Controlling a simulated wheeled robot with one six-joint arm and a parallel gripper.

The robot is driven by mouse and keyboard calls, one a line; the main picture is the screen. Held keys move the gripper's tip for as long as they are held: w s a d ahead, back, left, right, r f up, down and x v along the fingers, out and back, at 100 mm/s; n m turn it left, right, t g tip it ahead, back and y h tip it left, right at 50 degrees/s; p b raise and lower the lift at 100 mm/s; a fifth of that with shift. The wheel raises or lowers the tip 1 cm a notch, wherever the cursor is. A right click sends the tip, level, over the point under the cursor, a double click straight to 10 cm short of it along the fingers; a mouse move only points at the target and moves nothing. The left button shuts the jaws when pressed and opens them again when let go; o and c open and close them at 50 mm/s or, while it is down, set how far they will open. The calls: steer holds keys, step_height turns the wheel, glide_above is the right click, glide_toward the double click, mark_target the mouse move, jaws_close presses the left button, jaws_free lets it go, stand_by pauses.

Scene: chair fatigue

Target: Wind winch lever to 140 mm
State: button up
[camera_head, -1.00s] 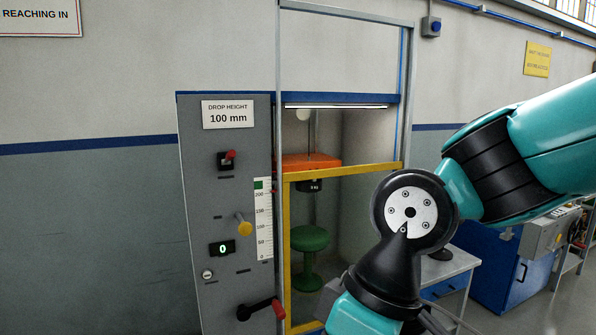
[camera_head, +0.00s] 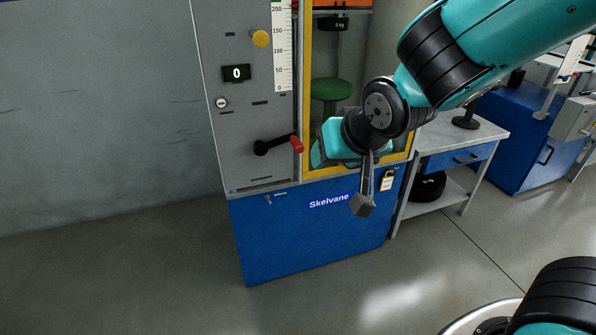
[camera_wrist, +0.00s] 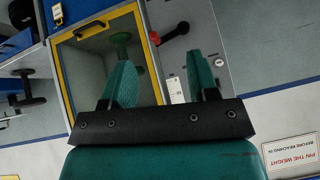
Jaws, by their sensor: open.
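The winch lever is a black crank (camera_head: 275,146) with a red grip (camera_head: 297,144) low on the grey panel. It points right and slightly up. A white scale (camera_head: 283,45) marked 0 to 200 runs above it. My gripper (camera_head: 318,154) is just right of the red grip in the head view, with its fingers partly hidden. In the wrist view, my gripper (camera_wrist: 163,75) has two teal fingers wide apart with nothing between them. The red grip (camera_wrist: 155,39) and black crank (camera_wrist: 174,33) lie beyond the fingertips, apart from them.
A yellow knob (camera_head: 261,39), a display reading 0 (camera_head: 236,73) and a small round lock (camera_head: 222,103) are on the panel. A yellow frame (camera_head: 307,60) encloses a green stool (camera_head: 331,90). A grey side table (camera_head: 465,133) stands right. Floor in front is clear.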

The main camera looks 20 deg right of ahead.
steer(key=w+d+f+m+t+h+b, duration=0.25)
steer(key=w+d+f+t+b, duration=0.2)
steer(key=w+f+b, duration=0.5)
steer(key=n+t+y+b, duration=0.1)
steer(key=n+t+b, duration=0.3)
steer(key=t+b, duration=0.3)
glide_toward(300, 149)
steer(key=shift+m+g, duration=0.25)
steer(key=shift+g, duration=0.5)
steer(key=w+p, duration=0.1)
steer(key=w+r+p, duration=0.1)
steer(key=w+p, duration=0.1)
steer(key=w+r+p, duration=0.1)
steer(key=p, duration=0.1)
steer(key=shift+w+d, duration=0.2)
steer(key=shift+d, duration=0.1)
steer(key=w, duration=0.2)
steer(key=w+p, duration=0.1)
steer(key=w, duration=0.5)
steer(key=shift+a+f, duration=0.1)
steer(key=shift+f, duration=0.3)
steer(key=shift+a, duration=0.1)
jaws_close()
